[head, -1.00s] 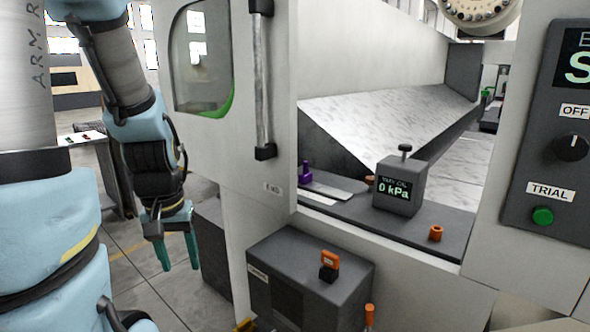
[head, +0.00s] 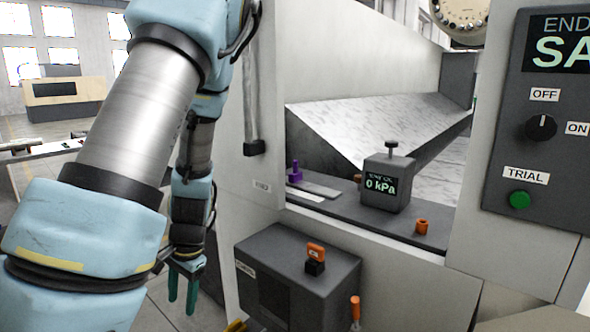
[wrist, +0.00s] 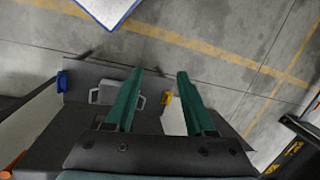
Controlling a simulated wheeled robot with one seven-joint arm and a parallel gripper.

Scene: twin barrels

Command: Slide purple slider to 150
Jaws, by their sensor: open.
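The purple slider (head: 295,172) is a small upright peg on the ledge inside the machine's opening in the head view, at the left end of a light flat strip (head: 318,189). Any scale marks are too small to read. My gripper (head: 182,292) hangs with green fingers pointing down, left of the machine and well apart from the slider. In the wrist view its two fingers (wrist: 160,76) are spread with nothing between them, over the floor. The slider is not seen in the wrist view.
A grey gauge box (head: 388,182) reading 0 kPa stands on the ledge, with an orange knob (head: 421,226) to its right. A grey box (head: 297,275) with an orange handle (head: 315,251) juts out below. A control panel (head: 545,120) is at right. The machine's wall flanks the opening.

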